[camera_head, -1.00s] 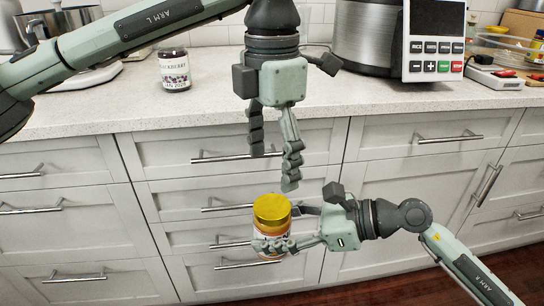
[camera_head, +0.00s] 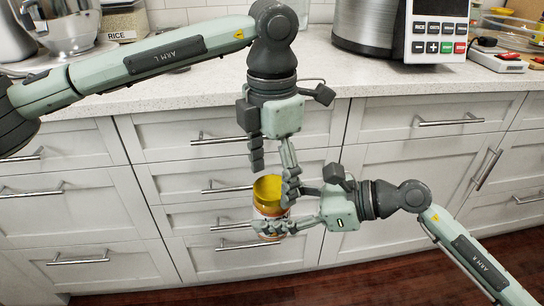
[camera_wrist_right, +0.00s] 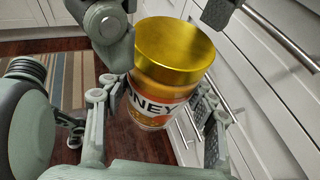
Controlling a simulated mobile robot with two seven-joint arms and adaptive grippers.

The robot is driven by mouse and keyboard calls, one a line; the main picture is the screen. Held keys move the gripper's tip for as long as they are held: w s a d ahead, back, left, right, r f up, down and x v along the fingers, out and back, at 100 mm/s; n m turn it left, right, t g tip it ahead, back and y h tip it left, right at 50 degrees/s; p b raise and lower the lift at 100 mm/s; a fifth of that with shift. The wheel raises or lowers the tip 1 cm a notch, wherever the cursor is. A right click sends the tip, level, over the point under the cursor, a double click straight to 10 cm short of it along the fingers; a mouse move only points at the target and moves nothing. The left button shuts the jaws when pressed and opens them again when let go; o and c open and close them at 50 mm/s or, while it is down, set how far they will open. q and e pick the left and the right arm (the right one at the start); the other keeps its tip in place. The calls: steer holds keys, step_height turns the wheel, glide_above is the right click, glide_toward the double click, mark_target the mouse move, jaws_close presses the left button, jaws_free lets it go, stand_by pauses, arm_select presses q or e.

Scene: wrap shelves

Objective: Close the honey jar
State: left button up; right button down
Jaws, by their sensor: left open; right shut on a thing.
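The honey jar (camera_head: 265,212) has a gold lid (camera_head: 268,187) on top and stands roughly upright in the air in front of the drawers. The right wrist view shows its label (camera_wrist_right: 150,103) and the lid (camera_wrist_right: 175,45) sitting on the jar; I cannot tell how tight it is. My right gripper (camera_head: 286,212) is shut on the jar's body, coming from the right, below the lid. My left gripper (camera_head: 274,178) points down from above, open, its fingers on either side of the lid. I cannot tell whether they touch it.
The white drawer fronts (camera_head: 390,190) with bar handles lie behind the jar. The pale counter (camera_head: 400,82) above holds a steel cooker (camera_head: 362,25), a metal mixing bowl (camera_head: 68,32) and a rice container (camera_head: 124,22).

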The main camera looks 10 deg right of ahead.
arm_select(q)
steer(key=shift+f, duration=0.35)
steer(key=shift+c, duration=0.4)
steer(key=c, duration=1.2)
steer(key=o, duration=1.4)
step_height(320, 180, up, 12)
steer(key=shift+r, duration=0.1)
